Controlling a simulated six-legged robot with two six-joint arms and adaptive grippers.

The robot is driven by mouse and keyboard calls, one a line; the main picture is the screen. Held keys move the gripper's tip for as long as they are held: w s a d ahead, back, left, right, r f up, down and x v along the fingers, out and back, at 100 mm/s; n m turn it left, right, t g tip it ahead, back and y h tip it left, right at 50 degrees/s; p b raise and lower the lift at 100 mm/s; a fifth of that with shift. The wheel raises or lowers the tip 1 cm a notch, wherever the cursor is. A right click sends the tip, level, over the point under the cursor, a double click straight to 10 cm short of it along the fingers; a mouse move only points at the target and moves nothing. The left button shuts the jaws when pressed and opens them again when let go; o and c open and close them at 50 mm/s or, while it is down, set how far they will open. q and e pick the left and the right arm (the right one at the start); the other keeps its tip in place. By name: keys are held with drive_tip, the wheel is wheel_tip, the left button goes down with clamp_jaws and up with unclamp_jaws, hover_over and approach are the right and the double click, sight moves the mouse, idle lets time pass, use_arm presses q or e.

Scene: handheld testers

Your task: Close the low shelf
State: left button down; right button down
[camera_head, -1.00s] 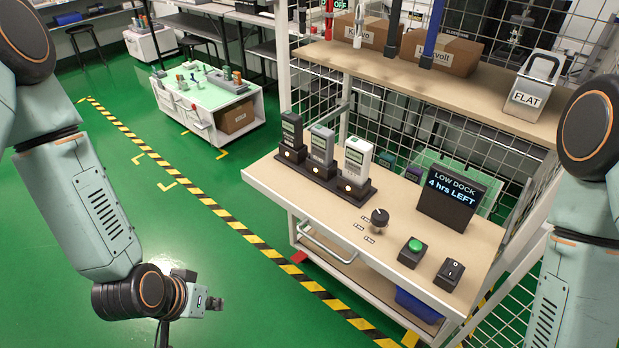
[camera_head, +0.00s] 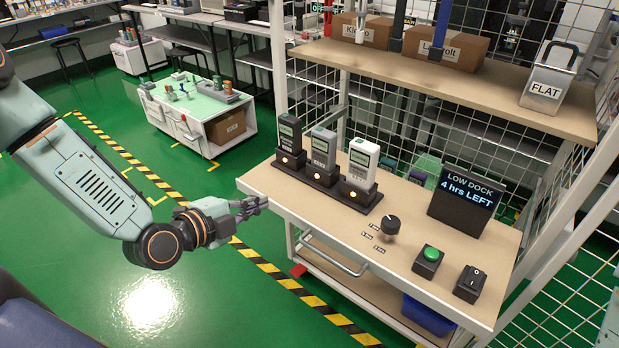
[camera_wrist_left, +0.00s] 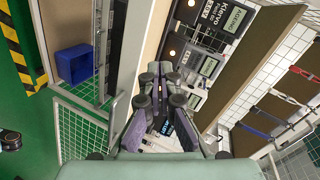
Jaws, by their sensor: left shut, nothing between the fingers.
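The low shelf (camera_head: 375,288) is a tan board under the workbench (camera_head: 315,222). A chrome bar handle (camera_head: 335,258) runs along the front below the worktop. How far the shelf stands out cannot be told. My left gripper (camera_head: 258,206) is shut and empty, at the left front corner of the worktop, above and left of the handle. Whether it touches the edge is unclear. My right gripper is out of view.
A blue bin (camera_head: 428,314) sits at the shelf's right end. Testers (camera_head: 324,150) stand in a dock on the worktop, with a knob (camera_head: 391,226), a green button (camera_head: 430,256), a switch (camera_head: 471,281) and a LOW DOCK sign (camera_head: 466,200).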

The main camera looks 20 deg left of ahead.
use_arm(q)
drive_tip(key=m, duration=0.3)
drive_tip(key=b, duration=0.6)
approach(308, 174)
drive_tip(key=f, duration=0.1)
drive_tip(key=w+f, duration=0.1)
drive_tip(key=shift+d+f+m, duration=0.2)
drive_tip(key=shift+f+m, duration=0.05)
drive_tip(key=shift+m, duration=0.15)
drive_tip(key=w, duration=0.1)
drive_tip(key=w+d+b, duration=0.1)
drive_tip(key=w, duration=0.1)
drive_tip(key=w+b, duration=0.1)
drive_tip(key=shift+w+d, duration=0.2)
drive_tip(key=shift+d, duration=0.05)
drive_tip(key=shift+w, duration=0.15)
drive_tip(key=shift+w+d, duration=0.1)
drive_tip(key=shift+w, duration=0.05)
